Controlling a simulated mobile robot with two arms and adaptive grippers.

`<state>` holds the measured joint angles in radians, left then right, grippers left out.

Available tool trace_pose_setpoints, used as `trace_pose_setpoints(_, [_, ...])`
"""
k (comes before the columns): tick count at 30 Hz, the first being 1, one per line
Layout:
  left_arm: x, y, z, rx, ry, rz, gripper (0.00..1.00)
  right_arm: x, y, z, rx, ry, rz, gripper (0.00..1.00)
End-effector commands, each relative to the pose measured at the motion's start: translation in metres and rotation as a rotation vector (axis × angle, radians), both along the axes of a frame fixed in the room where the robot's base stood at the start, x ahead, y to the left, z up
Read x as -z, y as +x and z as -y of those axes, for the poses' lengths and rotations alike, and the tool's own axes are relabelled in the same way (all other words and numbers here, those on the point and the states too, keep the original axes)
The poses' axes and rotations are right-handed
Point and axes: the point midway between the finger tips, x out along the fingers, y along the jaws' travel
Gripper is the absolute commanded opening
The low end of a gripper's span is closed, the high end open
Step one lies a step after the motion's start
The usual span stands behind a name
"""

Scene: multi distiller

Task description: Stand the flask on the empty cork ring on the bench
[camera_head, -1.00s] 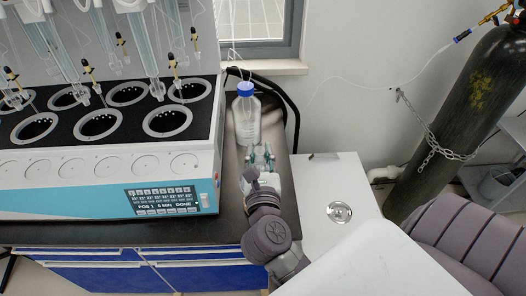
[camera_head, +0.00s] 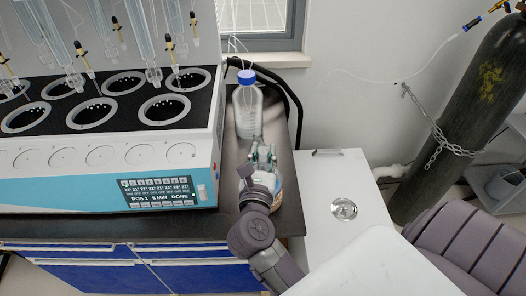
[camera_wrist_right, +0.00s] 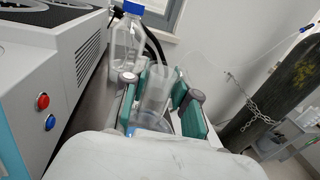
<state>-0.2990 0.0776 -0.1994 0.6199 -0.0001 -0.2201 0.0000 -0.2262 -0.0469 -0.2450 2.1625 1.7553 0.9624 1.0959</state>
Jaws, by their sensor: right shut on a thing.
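My right gripper (camera_head: 262,158) is at the right end of the dark bench, beside the distiller. It is shut on the clear glass flask (camera_head: 271,180), whose body shows just below the fingers, over the bench. In the right wrist view the flask's clear neck (camera_wrist_right: 156,90) stands between the two green finger pads of my right gripper (camera_wrist_right: 160,100), and part of its rounded body shows below. The cork ring is not clearly visible; the flask, gripper and arm cover that part of the bench. I cannot tell whether the flask touches anything below. My left gripper is not in view.
A blue-capped bottle (camera_head: 248,108) stands on the bench behind the gripper, also seen in the wrist view (camera_wrist_right: 127,40). The distiller (camera_head: 100,160) fills the left. A white cabinet (camera_head: 345,180) stands right of the bench, and a chained gas cylinder (camera_head: 455,110) is farther right.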

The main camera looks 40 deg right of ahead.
Motion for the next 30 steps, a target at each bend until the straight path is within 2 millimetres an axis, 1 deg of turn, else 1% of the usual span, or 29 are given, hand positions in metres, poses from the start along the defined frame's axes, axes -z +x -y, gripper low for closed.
trace_pose_setpoints(2, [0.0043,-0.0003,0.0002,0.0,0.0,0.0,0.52,0.0037,0.0002,0.0,0.0,-0.001,0.003,0.0])
trace_pose_setpoints(12, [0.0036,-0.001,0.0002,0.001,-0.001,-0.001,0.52,0.0032,0.0001,0.0001,0.0,-0.001,0.003,0.0])
trace_pose_setpoints(20, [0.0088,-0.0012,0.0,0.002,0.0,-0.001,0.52,0.0089,-0.0008,-0.0004,0.0,0.0,0.001,0.0])
trace_pose_setpoints(30, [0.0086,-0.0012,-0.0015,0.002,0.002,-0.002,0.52,0.0085,-0.0008,-0.0004,0.0,-0.001,0.002,0.0])
